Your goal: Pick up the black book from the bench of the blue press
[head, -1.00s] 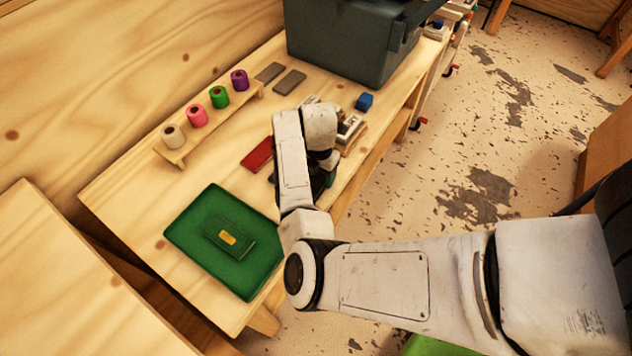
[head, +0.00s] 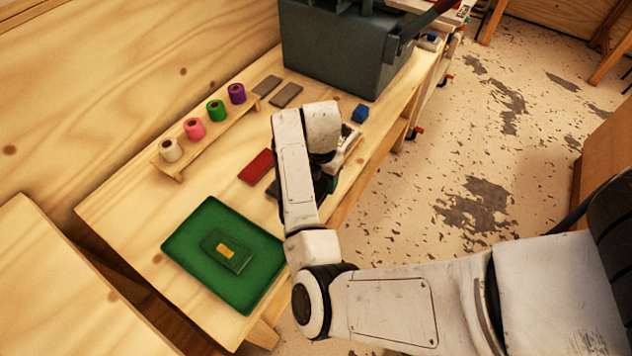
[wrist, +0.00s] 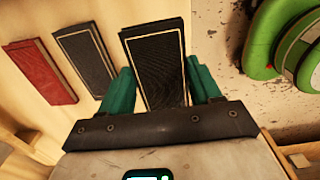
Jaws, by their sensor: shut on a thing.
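In the wrist view my gripper (wrist: 161,88) has its two teal fingers shut on a black book (wrist: 155,62) with pale border lines. The fingers press on its two long sides. I cannot tell whether it is clear of the bench (head: 130,225). In the head view my arm hides the held book. A second dark book (wrist: 86,58) lies to its left, apart from my gripper. A red book (wrist: 38,70) lies further left; it also shows in the head view (head: 257,166). No thing is clearly the blue press; a blue-grey box (head: 335,45) stands at the back of the bench.
A green tray (head: 185,245) with a dark green book (head: 228,250) lies at the bench's near end. A wooden rack (head: 215,128) holds several foil rolls along the wall. Two grey slabs (head: 286,95) and a blue block (head: 360,113) lie near the box.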

